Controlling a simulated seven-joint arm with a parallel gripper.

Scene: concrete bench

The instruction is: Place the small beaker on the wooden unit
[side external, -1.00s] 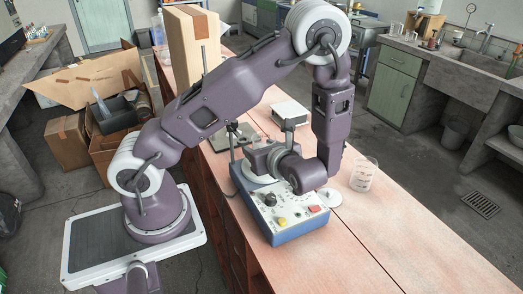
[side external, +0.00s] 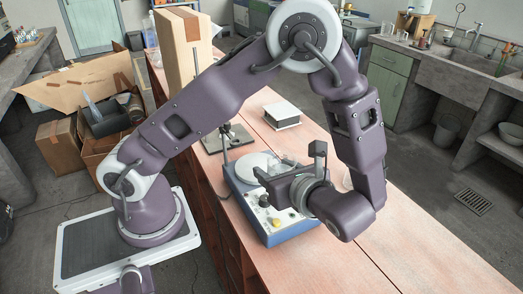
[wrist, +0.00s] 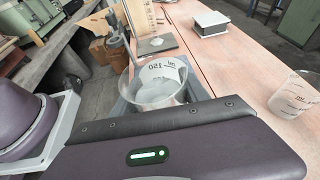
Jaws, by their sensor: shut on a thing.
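The small beaker (wrist: 160,84) is clear glass with dark volume marks. It is upright in my gripper in the wrist view; in the side view its glass shows faintly (side external: 284,164) behind the jaws. My gripper (side external: 268,179) is shut on it, over the blue hotplate device (side external: 286,231) with a round white top. The fingertips are mostly hidden in the wrist view. The wooden unit (side external: 390,240) is the long reddish bench with drawers beneath the device.
A larger beaker (wrist: 293,95) stands on the bench at the right. A stand with a rod (side external: 224,140) and a white box (side external: 282,115) are behind the device. A tall tan box (side external: 185,45) stands at the back. The bench's front right is clear.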

